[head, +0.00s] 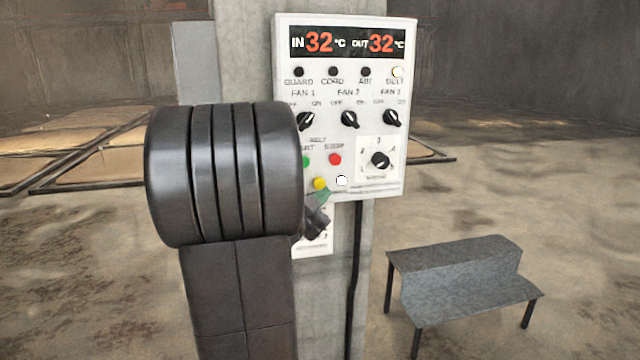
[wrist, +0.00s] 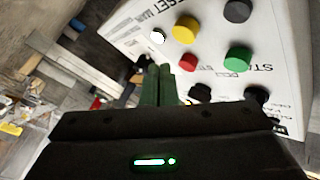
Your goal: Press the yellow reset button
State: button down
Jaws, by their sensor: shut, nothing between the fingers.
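The yellow button (head: 319,184) is on the lower part of the white control panel (head: 290,50), left of a white button (head: 341,180) and below the red button (head: 334,159). The green button (head: 306,161) is partly hidden by my arm. My gripper (head: 324,196) is shut and empty, its green fingertips just below the yellow button. In the wrist view the yellow button (wrist: 185,29) lies above and right of the shut fingertips (wrist: 155,68), apart from them in the picture. The red button (wrist: 187,62) shows close to their right. I cannot tell the depth gap to the panel.
The panel hangs on a concrete pillar (head: 240,60) and carries a display, several lamps and knobs; the belt lamp (head: 397,72) looks lit. A dark cable (head: 353,270) runs down the pillar. A grey step bench (head: 460,280) stands right. The floor around is open.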

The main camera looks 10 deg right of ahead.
aim_at(325, 183)
jog(key=shift+w, duration=1.25)
jog(key=shift+w, duration=0.1)
dwell(1.1)
jog(key=shift+w, duration=0.35)
jog(key=shift+w+a, duration=0.1)
jog(key=shift+w, duration=0.35)
dwell(0.7)
jog(key=shift+s, duration=0.9)
jog(key=shift+s, duration=0.1)
jog(key=s+b, duration=0.1)
jog(key=s, duration=0.3)
jog(key=shift+s, duration=0.4)
